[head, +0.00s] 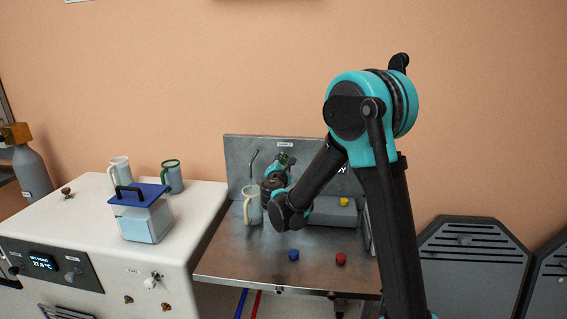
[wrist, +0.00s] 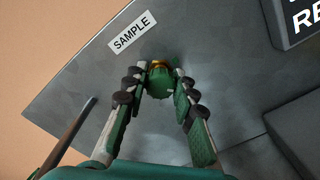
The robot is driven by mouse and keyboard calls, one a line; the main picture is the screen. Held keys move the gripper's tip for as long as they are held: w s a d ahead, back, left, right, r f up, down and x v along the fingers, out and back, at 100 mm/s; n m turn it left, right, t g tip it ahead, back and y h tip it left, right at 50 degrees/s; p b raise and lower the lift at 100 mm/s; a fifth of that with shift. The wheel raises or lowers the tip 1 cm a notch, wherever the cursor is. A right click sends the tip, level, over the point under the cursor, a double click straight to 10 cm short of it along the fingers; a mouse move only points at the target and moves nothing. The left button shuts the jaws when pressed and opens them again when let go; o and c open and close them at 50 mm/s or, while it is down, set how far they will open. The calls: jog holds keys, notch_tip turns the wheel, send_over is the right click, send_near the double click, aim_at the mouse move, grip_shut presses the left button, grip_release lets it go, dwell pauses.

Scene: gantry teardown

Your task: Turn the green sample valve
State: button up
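The green sample valve (wrist: 160,83) is a round green knob on a brass stem. It sits on the grey metal panel just below a white SAMPLE label (wrist: 132,33). My gripper (wrist: 160,78) reaches toward the panel with one finger on each side of the knob. The fingertips look close against the knob's sides, so it appears shut on it. In the head view my gripper (head: 281,165) is at the back panel under the small label, and it mostly hides the valve there.
A blue knob (head: 293,255) and a red knob (head: 341,258) are nearer the front. A thin bent rod (wrist: 70,135) stands left of my fingers. A blue-lidded container (head: 143,220) is on the white cabinet.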

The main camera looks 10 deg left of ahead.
grip_shut()
jog(key=shift+m, duration=2.2)
jog(key=o, duration=0.7)
grip_release()
jog(key=s, duration=1.2)
jog(key=shift+a, duration=0.2)
